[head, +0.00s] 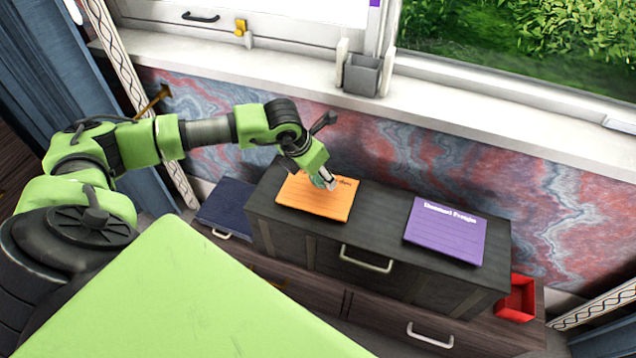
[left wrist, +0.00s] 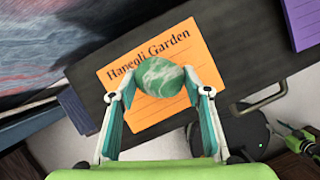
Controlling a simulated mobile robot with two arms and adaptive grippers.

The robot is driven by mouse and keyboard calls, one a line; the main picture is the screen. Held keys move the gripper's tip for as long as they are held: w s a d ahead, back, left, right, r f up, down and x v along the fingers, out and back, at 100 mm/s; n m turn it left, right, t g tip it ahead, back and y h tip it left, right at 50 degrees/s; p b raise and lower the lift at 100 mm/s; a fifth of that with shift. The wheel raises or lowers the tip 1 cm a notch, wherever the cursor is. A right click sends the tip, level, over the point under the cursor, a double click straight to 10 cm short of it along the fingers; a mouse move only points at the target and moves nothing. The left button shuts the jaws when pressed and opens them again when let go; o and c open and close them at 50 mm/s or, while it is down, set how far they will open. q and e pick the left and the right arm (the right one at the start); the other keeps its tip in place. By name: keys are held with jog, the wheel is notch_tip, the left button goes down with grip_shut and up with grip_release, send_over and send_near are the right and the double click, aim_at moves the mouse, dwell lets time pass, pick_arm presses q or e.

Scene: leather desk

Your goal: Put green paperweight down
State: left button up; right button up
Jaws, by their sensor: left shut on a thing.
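The green paperweight (left wrist: 160,77) is round with white marbling. My left gripper (head: 325,182) is shut on it, with one finger on each side in the left wrist view (left wrist: 161,82). In the head view, the paperweight (head: 318,181) is partly hidden by the fingers. It is over the upper part of an orange card (head: 318,205) reading "Haneoli Garden" in the left wrist view (left wrist: 150,112). I cannot tell whether the paperweight touches the card. My right gripper is in neither view.
The orange card lies on a dark drawer cabinet (head: 375,215). A purple card (head: 445,232) lies to its right, with clear cabinet top between them. A red open box (head: 517,298) sits beyond the cabinet's right end. A dark blue item (head: 226,207) is at its left. The marbled wall stands behind.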

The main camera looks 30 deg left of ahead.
aim_at(315, 178)
pick_arm(q)
notch_tip(315, 178, down, 3)
jog(key=shift+b, duration=0.4)
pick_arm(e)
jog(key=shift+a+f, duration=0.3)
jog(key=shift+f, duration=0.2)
pick_arm(q)
jog(key=shift+r, duration=0.1)
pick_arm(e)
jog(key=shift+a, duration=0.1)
pick_arm(q)
jog(key=shift+s+f, duration=0.1)
jog(key=shift+f, duration=0.1)
jog(key=o, duration=1.2)
jog(key=shift+o, duration=0.2)
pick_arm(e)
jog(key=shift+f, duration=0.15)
pick_arm(q)
jog(key=shift+r, duration=0.1)
